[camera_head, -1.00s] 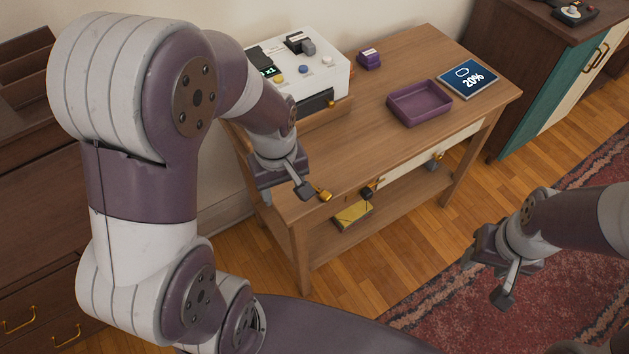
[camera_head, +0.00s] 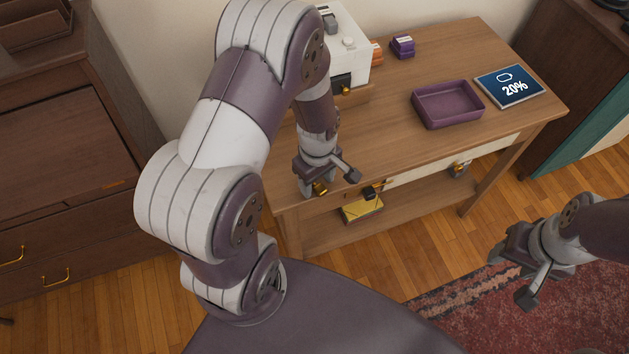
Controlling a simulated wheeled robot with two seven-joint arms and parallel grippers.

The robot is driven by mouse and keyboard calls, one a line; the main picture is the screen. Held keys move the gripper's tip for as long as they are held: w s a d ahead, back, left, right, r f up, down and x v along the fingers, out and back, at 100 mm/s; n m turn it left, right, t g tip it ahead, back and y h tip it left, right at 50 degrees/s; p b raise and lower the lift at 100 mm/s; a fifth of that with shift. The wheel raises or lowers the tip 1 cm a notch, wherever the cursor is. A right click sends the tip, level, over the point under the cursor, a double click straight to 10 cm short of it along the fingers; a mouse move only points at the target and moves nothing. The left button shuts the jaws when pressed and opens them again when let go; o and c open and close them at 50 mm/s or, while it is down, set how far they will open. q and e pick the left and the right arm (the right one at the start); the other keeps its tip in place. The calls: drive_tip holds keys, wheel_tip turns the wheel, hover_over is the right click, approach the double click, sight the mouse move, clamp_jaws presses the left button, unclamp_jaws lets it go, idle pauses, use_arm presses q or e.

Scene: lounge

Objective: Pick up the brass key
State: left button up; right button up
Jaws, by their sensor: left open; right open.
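A small brass-coloured piece, which looks like the brass key (camera_head: 320,188), lies at the front left of the wooden table (camera_head: 400,140). It is small and partly covered, so its full shape does not show. My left gripper (camera_head: 329,182) is open and points down over that corner. The brass piece shows between its spread fingers, nearer the left one. I cannot tell whether a finger touches it. My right gripper (camera_head: 514,274) is open and empty, off to the right above the rug, well apart from the table.
A black and brass lock (camera_head: 373,191) sits at the table's front edge, close right of my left gripper. A yellow item (camera_head: 362,210) lies on the lower shelf.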

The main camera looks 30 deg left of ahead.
use_arm(q)
drive_tip(key=shift+s+r, duration=0.1)
drive_tip(key=c, duration=0.4)
clamp_jaws()
